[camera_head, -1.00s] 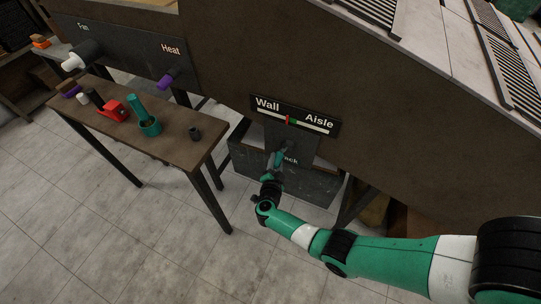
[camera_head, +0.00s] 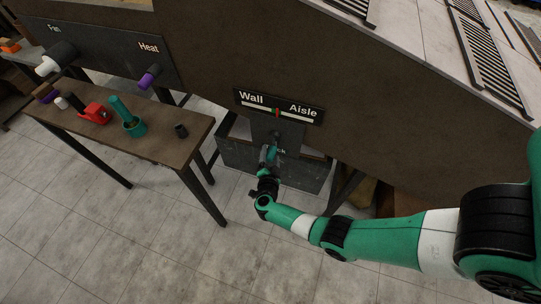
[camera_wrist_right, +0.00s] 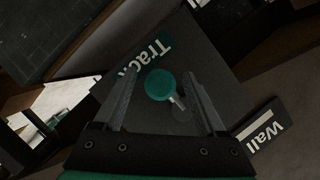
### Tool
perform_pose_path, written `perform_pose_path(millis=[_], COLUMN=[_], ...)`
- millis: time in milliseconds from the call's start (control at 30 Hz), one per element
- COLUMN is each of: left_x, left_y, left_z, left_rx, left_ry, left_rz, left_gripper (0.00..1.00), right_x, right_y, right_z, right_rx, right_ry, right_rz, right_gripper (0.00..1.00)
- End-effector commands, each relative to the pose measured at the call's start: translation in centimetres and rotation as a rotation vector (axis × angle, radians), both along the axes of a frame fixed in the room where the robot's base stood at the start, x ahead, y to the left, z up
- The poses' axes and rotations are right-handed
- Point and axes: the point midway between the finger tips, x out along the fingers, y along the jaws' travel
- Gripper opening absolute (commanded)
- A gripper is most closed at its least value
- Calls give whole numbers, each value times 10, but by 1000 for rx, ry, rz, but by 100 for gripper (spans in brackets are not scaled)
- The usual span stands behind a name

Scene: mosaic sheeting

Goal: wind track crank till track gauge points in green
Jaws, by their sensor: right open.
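The track crank's round teal knob (camera_wrist_right: 158,85) lies between the spread fingers of my right gripper (camera_wrist_right: 161,79) in the right wrist view, with gaps on both sides. A short pale metal shaft shows beside the knob. The right gripper (camera_head: 268,162) is open at the Track panel (camera_head: 287,131) in the head view and partly hides its label. The track gauge (camera_head: 302,115) is a pale bar between "Wall" and "Aisle". Its red needle (camera_head: 277,112) stands near the middle; the green mark is too small to place against it. My left gripper is not in view.
The tiled floor in front is clear.

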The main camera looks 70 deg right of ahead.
Motion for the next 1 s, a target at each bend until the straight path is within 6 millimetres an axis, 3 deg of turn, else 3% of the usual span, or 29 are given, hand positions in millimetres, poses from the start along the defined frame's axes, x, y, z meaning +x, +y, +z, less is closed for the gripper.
perform_pose_path(millis=[167,300,533,700,1000], left_x=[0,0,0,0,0], left_y=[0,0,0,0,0], left_z=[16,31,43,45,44], left_rx=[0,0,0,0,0], left_ry=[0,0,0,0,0], left_rz=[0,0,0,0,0], left_gripper=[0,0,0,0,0], right_x=[-7,-19,-35,-40,-40], right_y=[22,53,94,103,103], right_z=[11,21,30,31,31], right_rx=[1,0,0,0,1], right_ry=[2,2,1,1,0], right_rz=[6,8,5,1,-1], right_gripper=[74,74,74,74,74])
